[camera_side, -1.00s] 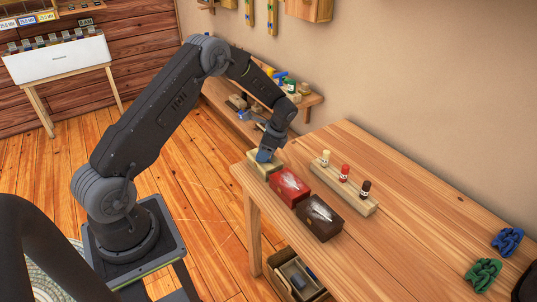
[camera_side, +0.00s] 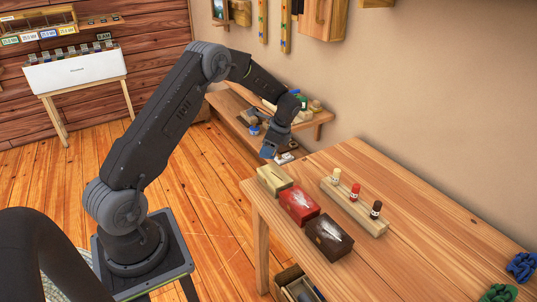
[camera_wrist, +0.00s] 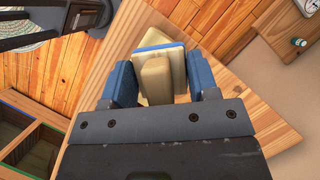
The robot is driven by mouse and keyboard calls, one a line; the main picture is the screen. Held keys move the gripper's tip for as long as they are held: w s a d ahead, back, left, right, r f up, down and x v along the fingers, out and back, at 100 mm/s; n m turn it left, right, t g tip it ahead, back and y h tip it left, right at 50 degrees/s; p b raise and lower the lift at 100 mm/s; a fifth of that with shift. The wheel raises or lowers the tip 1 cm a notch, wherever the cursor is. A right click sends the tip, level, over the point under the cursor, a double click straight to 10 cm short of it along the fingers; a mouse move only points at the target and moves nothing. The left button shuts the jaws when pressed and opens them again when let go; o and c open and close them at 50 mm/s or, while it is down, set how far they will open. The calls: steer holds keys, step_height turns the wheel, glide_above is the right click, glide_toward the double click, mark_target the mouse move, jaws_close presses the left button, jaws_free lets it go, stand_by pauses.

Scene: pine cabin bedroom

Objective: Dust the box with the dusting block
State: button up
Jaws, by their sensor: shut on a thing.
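Three small boxes stand in a row at the near-left end of the wooden table (camera_side: 420,225). The cream box (camera_side: 274,181) has a small dark mark on top and no white patch. The red box (camera_side: 299,205) and the dark brown box (camera_side: 330,237) carry whitish, dust-like patches on their lids. A blue strip shows at the block's far side. Its underside is hidden.
A wooden rack (camera_side: 353,207) with three small bottles stands right of the boxes. Blue (camera_side: 521,266) and green (camera_side: 498,293) knotted items lie at the far right. A low shelf (camera_side: 235,105) with clutter stands behind my gripper. The table's middle right is clear.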

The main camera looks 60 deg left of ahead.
steer(key=shift+r, duration=1.35)
